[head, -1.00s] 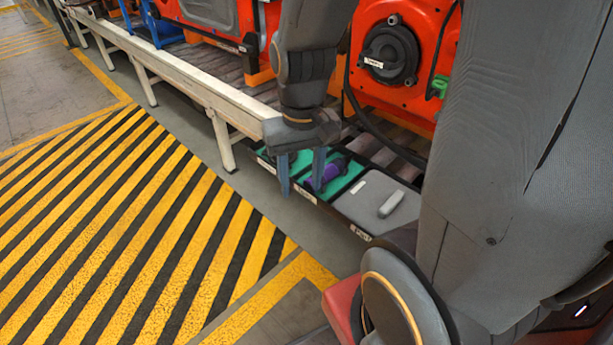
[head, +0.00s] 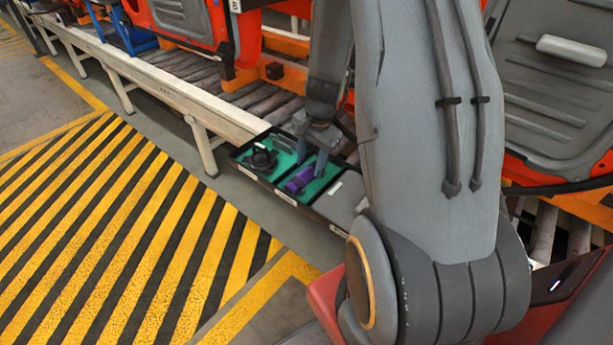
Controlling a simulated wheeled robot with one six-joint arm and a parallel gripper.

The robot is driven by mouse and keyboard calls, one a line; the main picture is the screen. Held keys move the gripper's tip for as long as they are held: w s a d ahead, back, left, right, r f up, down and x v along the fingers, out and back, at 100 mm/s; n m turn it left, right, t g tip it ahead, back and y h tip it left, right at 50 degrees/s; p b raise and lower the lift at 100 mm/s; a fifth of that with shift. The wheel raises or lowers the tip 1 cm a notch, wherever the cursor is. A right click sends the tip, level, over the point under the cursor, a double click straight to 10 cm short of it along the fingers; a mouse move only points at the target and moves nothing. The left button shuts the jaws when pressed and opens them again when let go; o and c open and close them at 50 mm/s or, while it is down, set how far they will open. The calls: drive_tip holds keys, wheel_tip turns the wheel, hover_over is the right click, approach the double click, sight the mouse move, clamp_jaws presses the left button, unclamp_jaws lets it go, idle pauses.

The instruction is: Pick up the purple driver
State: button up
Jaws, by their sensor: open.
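The purple driver (head: 299,181) lies in a green-lined compartment of a black tray (head: 256,177) beside the conveyor. My gripper (head: 310,166) points down over the tray with its fingers apart. It shows just behind and above the driver, towards the compartment's far side. Nothing shows between the fingers. The driver looks clear of the fingers, but the height gap is hard to judge.
A black tool (head: 261,158) lies in the green compartment to the left. A grey section (head: 342,200) of the tray is to the right, partly hidden by my arm. The conveyor rail (head: 170,88) and orange-red door panels stand behind. The striped floor is clear.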

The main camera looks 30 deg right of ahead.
sight(308, 171)
drive_tip(key=shift+w+a+f, duration=0.1)
drive_tip(key=shift+w+f, duration=0.15)
drive_tip(key=shift+f, duration=1.05)
drive_tip(key=shift+w+a+f, duration=0.1)
drive_tip(key=shift+w+f, duration=0.1)
drive_tip(key=shift+f, duration=1.05)
drive_tip(key=shift+c, duration=0.4)
clamp_jaws()
drive_tip(key=shift+d, duration=0.1)
